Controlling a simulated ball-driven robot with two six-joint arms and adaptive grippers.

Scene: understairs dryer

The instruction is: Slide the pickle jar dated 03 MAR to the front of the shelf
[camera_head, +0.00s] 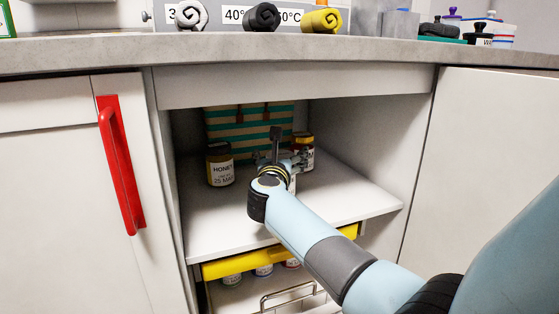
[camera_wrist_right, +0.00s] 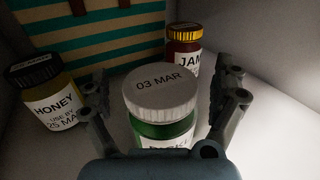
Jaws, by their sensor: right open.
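The pickle jar (camera_wrist_right: 160,95) has a white lid printed 03 MAR and a green body. In the right wrist view it stands upright between the two fingers of my right gripper (camera_wrist_right: 163,100). The fingers are open, one on each side of the jar; I cannot tell whether either touches it. In the head view my right gripper (camera_head: 281,160) reaches into the open cupboard over the shelf (camera_head: 225,228) and hides most of the jar. My left gripper is not in view.
A honey jar (camera_head: 220,165) marked 25 MAR stands left of my gripper. A jam jar (camera_head: 303,150) stands behind on the right. A green striped box (camera_head: 225,122) is at the back. The shelf front is clear, with a yellow rail (camera_head: 240,267) below.

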